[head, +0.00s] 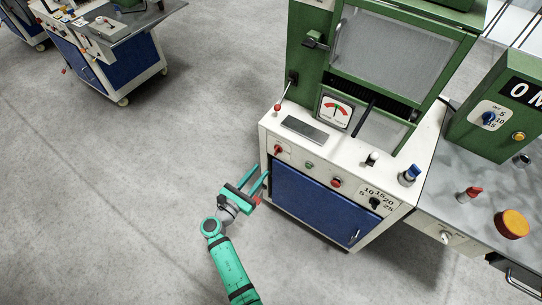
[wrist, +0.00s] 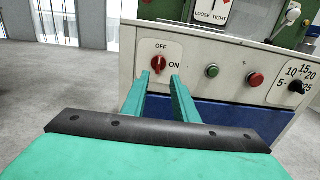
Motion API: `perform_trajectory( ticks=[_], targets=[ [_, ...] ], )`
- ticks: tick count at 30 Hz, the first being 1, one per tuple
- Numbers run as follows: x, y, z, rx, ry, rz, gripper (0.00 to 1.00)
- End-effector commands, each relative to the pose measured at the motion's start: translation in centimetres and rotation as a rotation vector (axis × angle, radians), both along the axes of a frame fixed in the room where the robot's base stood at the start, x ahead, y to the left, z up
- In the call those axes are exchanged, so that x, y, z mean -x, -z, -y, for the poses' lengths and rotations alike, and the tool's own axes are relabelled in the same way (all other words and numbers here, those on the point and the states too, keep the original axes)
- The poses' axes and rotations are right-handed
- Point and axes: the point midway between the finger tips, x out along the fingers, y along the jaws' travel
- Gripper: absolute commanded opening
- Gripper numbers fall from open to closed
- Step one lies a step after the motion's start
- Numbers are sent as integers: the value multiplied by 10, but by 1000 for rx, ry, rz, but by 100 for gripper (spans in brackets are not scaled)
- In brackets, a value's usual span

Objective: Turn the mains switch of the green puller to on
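The green puller (head: 308,62) has a white front panel (head: 322,182) above a blue door. Its mains switch is a red knob (wrist: 158,63) on a white plate at the panel's left end, marked OFF above and ON to the right. The knob looks roughly upright, toward OFF. It also shows in the head view (head: 278,150). My gripper (wrist: 160,78) is open and empty, its two teal fingers pointing at the panel, with the knob just beyond and between the tips. In the head view my gripper (head: 261,172) is at the panel's left front corner, below the switch.
Right of the switch are a green button (wrist: 212,71), a red button (wrist: 255,79) and a black numbered dial (wrist: 295,87). The blue door (head: 312,205) lies below. A second green-topped unit (head: 497,125) adjoins at the right.

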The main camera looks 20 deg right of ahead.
Motion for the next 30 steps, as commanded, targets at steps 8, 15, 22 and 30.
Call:
perform_trajectory(
  ticks=[8,15,22,30],
  targets=[
    [-28,0,30,-2,-7,3,27],
    [-52,0,58,-3,-11,2,27],
    [-62,1,73,-5,-11,1,27],
    [-63,1,74,-5,-11,2,27]
  ],
)
